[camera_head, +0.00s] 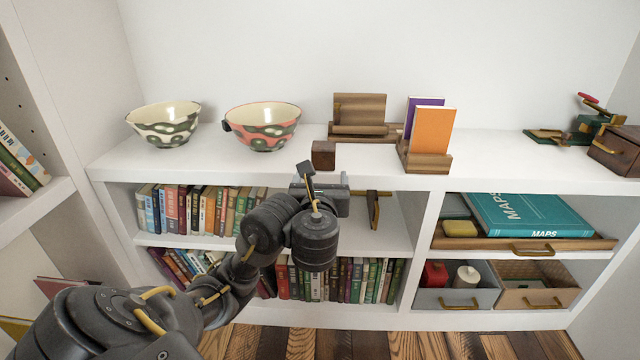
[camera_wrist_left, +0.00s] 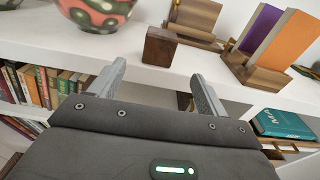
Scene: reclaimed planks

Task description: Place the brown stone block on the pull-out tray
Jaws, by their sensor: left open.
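The brown stone block (camera_head: 323,155), a small dark cube, stands at the front edge of the white shelf top. In the left wrist view the block (camera_wrist_left: 160,46) is just beyond the fingertips, roughly centred between them. My left gripper (camera_wrist_left: 158,69) is open and empty, with its two fingers pointing toward the block. In the head view the left gripper (camera_head: 318,183) is just below and in front of the shelf edge, partly hidden by its own wrist. The wooden pull-out tray (camera_head: 588,243) with a brass handle is in the right compartment, holding a teal MAPS book and a yellow block.
Two patterned bowls (camera_head: 262,126) stand left of the block. A wooden stand (camera_head: 359,112) is behind it, and a holder (camera_head: 428,160) with purple and orange books is to its right. Bins (camera_head: 457,298) sit below the tray.

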